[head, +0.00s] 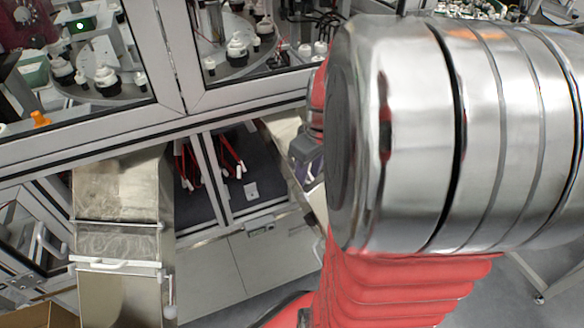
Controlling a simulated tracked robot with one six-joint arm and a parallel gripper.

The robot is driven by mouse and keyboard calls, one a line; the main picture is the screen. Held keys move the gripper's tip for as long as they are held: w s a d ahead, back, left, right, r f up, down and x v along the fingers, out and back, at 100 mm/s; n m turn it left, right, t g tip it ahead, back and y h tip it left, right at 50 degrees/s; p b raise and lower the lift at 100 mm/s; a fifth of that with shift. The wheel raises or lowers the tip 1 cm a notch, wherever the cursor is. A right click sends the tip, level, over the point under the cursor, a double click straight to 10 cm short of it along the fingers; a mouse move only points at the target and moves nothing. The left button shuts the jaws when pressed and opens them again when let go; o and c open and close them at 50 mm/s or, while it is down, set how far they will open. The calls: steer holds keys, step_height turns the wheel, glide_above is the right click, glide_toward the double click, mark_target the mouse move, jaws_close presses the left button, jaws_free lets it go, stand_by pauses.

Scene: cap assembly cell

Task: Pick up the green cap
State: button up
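I cannot make out a green cap in the head view. A small green lit spot shows on a device (82,25) behind the glass at the upper left, and it does not look like a loose cap. My large silver and red arm covers the right half of the view and hides what lies behind it. A dark grey block (304,148) shows just left of my arm and may be part of my gripper. Its fingers are hidden, so I cannot tell whether they are open or shut or hold anything.
A framed glass machine holds several white-and-black fittings (107,80) on round plates. An orange piece (40,119) sits at its left edge. A metal chute (120,200) comes out at the lower left. Red-handled tools (232,155) lie in a dark recess. Grey floor shows at the lower right.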

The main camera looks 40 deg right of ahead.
stand_by(0.3)
steer(key=c, duration=0.5)
steer(key=shift+c, duration=0.3)
step_height(320, 180, up, 10)
stand_by(0.5)
steer(key=shift+s, duration=0.15)
stand_by(0.8)
